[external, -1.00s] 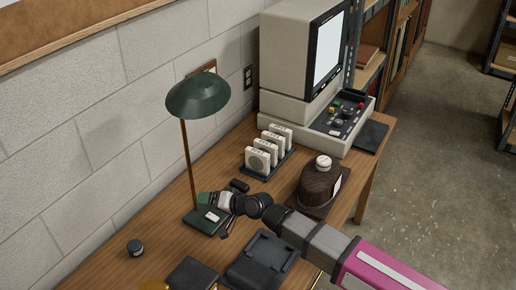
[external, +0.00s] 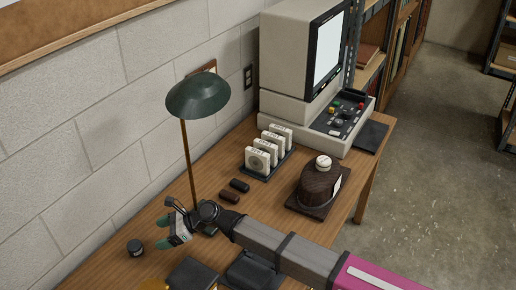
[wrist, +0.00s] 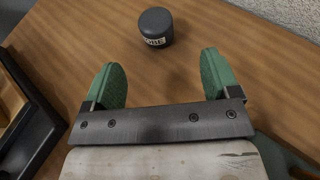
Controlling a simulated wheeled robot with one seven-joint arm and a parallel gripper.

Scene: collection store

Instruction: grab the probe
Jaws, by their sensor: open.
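The probe is a small dark cylinder with a pale label band, partly readable as "OBE". In the wrist view the probe (wrist: 155,26) stands upright on the wooden table, beyond my fingertips and roughly centred between them. In the external view the probe (external: 135,247) stands near the table's left edge, close to the wall. My gripper (external: 162,232) is to the right of the probe, a short gap away. In the wrist view my gripper (wrist: 161,75) shows two green fingers spread apart with nothing between them.
A green desk lamp (external: 197,95) rises right behind my gripper. A dark tray (wrist: 28,112) is at the left of the wrist view; a dark box (external: 190,274) lies at the front. Reels in a rack (external: 268,150) and a brown domed object (external: 320,185) stand farther right. Bare wood surrounds the probe.

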